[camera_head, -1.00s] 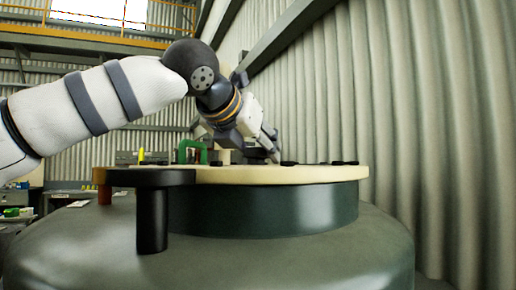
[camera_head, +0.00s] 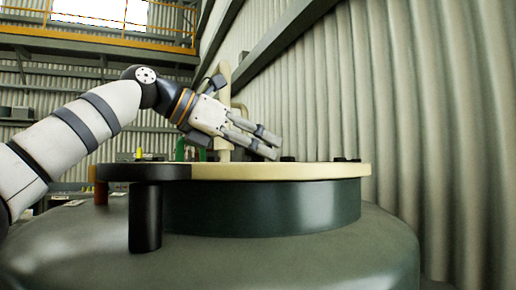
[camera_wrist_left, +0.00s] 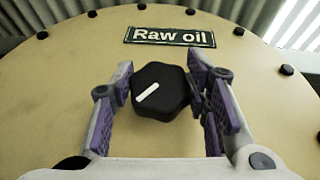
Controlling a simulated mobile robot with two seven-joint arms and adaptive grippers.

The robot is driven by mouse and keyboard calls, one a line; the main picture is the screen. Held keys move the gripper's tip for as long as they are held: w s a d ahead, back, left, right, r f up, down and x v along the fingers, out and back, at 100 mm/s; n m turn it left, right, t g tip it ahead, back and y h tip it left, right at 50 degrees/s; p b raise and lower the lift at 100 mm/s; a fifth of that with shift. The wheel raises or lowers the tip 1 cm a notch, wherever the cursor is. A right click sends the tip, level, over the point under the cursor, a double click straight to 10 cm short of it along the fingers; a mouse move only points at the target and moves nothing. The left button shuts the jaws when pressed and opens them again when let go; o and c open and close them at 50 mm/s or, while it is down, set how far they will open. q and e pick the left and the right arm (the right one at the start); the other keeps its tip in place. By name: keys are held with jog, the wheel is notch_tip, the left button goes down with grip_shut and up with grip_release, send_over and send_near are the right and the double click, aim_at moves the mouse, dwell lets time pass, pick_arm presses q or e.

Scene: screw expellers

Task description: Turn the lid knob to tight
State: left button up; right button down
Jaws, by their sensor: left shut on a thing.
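The black lid knob (camera_wrist_left: 163,92) is lobed and has a white pointer line running from lower left to upper right in the left wrist view. It sits on the cream lid (camera_wrist_left: 60,100), below a "Raw oil" plate (camera_wrist_left: 170,36). My left gripper (camera_head: 268,144) is low over the back of the lid (camera_head: 280,172) in the head view. In the left wrist view its purple-padded fingers stand on either side of the knob and are shut on it. No tight mark can be made out. My right gripper is not in view.
Dark bolts (camera_wrist_left: 238,31) ring the lid's edge. A black post (camera_head: 145,218) hangs at its front left. The large green-grey vessel (camera_head: 300,260) fills the foreground. A corrugated wall (camera_head: 430,120) stands close on the right. A cream pipe (camera_head: 225,152) rises behind the lid.

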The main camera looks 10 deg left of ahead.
pick_arm(q)
jog(key=shift+m+g+h, duration=0.3)
jog(key=shift+m+g, duration=0.3)
jog(key=shift+g, duration=0.1)
jog(key=o, duration=1.2)
jog(key=v, duration=1.2)
jog(key=shift+f, duration=0.1)
jog(key=shift+s+d, duration=0.1)
